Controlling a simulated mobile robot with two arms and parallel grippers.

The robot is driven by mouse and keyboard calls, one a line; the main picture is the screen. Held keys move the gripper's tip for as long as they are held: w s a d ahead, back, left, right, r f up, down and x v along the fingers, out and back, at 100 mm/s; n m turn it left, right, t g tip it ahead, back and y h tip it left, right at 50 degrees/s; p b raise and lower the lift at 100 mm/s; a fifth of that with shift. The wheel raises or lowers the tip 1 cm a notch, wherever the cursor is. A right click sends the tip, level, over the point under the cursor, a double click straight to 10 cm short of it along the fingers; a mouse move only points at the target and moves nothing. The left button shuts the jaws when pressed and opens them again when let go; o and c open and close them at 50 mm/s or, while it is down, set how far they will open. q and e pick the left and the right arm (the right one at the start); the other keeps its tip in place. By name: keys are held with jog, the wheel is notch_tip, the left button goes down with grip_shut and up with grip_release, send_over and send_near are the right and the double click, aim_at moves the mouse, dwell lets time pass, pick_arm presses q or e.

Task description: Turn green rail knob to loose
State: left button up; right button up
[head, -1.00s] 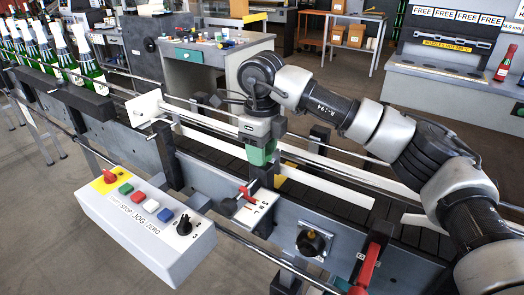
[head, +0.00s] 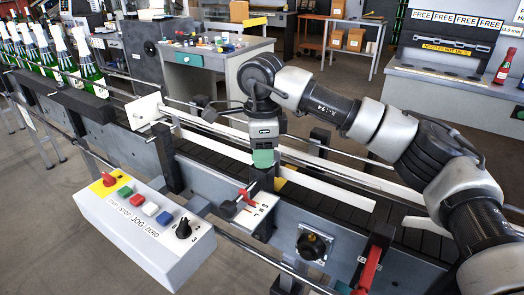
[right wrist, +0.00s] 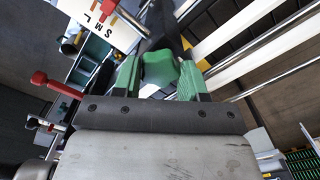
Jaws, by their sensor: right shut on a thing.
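The green rail knob (right wrist: 160,68) shows in the right wrist view between the two green fingers of my right gripper (right wrist: 159,78). The fingers are closed on its sides. A dark post runs on beyond the knob. In the head view my right gripper (head: 262,158) points down over the near side of the conveyor. There the knob is hard to tell apart from the green fingers. The marks showing how far the knob is turned cannot be made out. My left gripper is not in view.
A red lever on a white lettered plate (head: 257,212) stands just below the gripper. A grey control box (head: 150,230) with coloured buttons is at the front left. A black knob (head: 312,245) and another red lever (head: 370,268) are to the right. Bottles (head: 85,65) stand at the left.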

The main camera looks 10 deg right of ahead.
jog(key=shift+r, duration=0.1)
dwell(0.3)
jog(key=o, duration=0.9)
notch_tip(320, 180, up, 11)
jog(key=shift+f, duration=0.15)
